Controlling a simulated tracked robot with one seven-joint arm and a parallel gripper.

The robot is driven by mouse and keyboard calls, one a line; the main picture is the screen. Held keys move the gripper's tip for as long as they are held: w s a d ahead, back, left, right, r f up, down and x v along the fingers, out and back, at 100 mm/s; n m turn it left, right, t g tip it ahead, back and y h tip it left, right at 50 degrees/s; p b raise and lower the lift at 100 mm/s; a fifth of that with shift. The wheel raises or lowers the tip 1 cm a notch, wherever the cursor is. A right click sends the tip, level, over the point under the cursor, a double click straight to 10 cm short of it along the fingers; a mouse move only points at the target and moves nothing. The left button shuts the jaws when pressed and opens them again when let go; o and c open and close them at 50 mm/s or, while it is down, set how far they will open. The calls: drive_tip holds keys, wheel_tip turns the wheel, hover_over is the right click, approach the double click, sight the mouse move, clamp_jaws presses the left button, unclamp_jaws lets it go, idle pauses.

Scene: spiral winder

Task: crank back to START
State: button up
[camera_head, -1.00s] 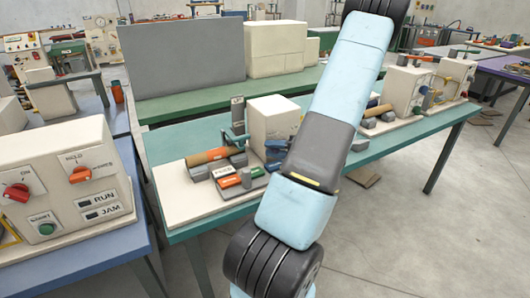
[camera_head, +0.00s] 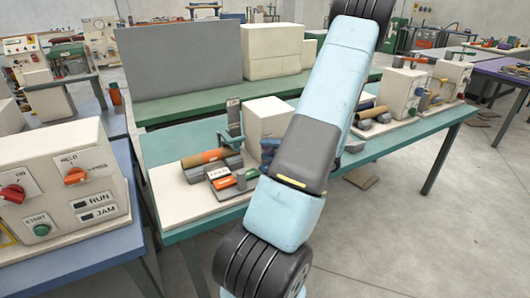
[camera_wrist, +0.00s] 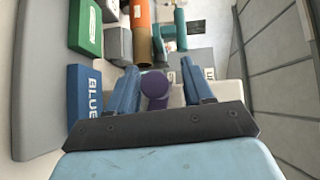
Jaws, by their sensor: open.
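The winder station stands on a cream board (camera_head: 185,212) on the teal table, with a cream box (camera_head: 266,118), an orange-brown roll (camera_head: 205,158) and a grey upright post (camera_head: 234,118). In the wrist view, a round purple knob (camera_wrist: 155,84) sits between the blue fingers of my gripper (camera_wrist: 160,74). The fingers are spread, with a gap visible on the knob's right; contact on the left is unclear. The roll (camera_wrist: 142,30) also shows ahead of the fingers. My arm hides part of the station in the head view. I see no readable START mark on the winder.
A blue block (camera_wrist: 88,90) and a green block (camera_wrist: 86,28) lie left of my gripper in the wrist view. A control panel (camera_head: 62,190) with a green START button (camera_head: 41,230) stands at the left. Other machines (camera_head: 408,90) stand at the table's right end.

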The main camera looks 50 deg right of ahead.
drive_tip(key=v, duration=1.3)
drive_tip(key=shift+s+d, duration=0.25)
drive_tip(key=shift+s, duration=0.1)
drive_tip(key=w+a+r+n+g+y, duration=0.1)
drive_tip(key=w+a+r+n+g, duration=0.2)
drive_tip(key=w+a+r+g, duration=0.55)
drive_tip(key=w+a+r+n+g, duration=0.3)
drive_tip(key=a+n+g, duration=0.1)
drive_tip(key=a, duration=1)
drive_tip(key=s+a+r+n+h, duration=0.1)
drive_tip(key=s+a+r+h, duration=0.1)
drive_tip(key=a, duration=0.4)
drive_tip(key=s+a+r+n+t+h, duration=0.1)
drive_tip(key=s+a+r+n+h, duration=0.1)
drive_tip(key=a+r, duration=0.4)
drive_tip(key=s+a+r+n+t+h, duration=0.1)
drive_tip(key=s+a+r+n+h, duration=0.1)
drive_tip(key=a, duration=0.5)
drive_tip(key=shift+s+a+r+h, duration=0.4)
drive_tip(key=shift+s+r+h, duration=0.4)
drive_tip(key=shift+r+h, duration=0.6)
drive_tip(key=shift+t, duration=0.25)
